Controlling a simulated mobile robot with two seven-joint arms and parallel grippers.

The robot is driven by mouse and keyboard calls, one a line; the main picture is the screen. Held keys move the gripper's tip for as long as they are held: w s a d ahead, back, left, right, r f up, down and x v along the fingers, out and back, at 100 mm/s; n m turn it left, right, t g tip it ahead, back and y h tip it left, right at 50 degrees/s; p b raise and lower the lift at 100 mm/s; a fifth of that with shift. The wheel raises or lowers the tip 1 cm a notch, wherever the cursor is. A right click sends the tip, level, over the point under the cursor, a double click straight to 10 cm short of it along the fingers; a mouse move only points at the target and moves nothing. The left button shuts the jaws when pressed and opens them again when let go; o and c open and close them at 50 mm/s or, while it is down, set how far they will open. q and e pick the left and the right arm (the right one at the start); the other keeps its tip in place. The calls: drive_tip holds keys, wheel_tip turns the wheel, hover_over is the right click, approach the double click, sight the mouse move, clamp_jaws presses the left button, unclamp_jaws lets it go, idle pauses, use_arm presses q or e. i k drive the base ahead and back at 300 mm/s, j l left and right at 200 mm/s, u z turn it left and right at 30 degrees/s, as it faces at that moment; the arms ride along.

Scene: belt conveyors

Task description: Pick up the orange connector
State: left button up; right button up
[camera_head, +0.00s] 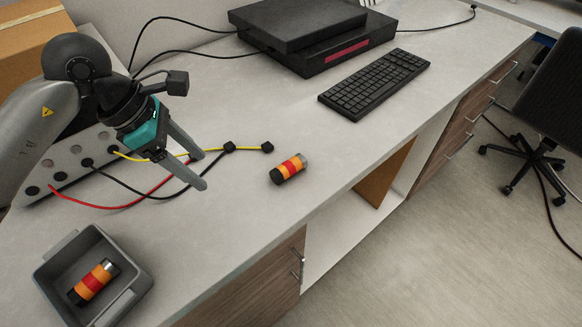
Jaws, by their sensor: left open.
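An orange connector (288,168), a short cylinder with orange, red and black bands, lies on its side on the desk. A similar banded cylinder (93,282) lies tilted inside the grey bin (137,290) at the lower left. My left gripper (202,170) is open and empty, above the desk to the left of the connector on the desk, clear of it. My right gripper is not in view.
A panel with sockets (75,160) stands at the left, with red, black and yellow cables; two black cable ends (248,148) lie near my left gripper. A keyboard (375,82) and black boxes (310,40) are behind. The desk's front edge is close to the connector.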

sight(289, 169)
drive_tip(key=i+l+u, duration=0.2)
drive_tip(key=l, duration=0.25)
drive_tip(key=i+l+u, duration=0.25)
drive_tip(key=l, duration=0.2)
drive_tip(key=l+u, duration=0.2)
drive_tip(key=l, duration=0.3)
drive_tip(key=i+l+u, duration=0.2)
drive_tip(key=l, duration=0.3)
drive_tip(key=k, duration=0.1)
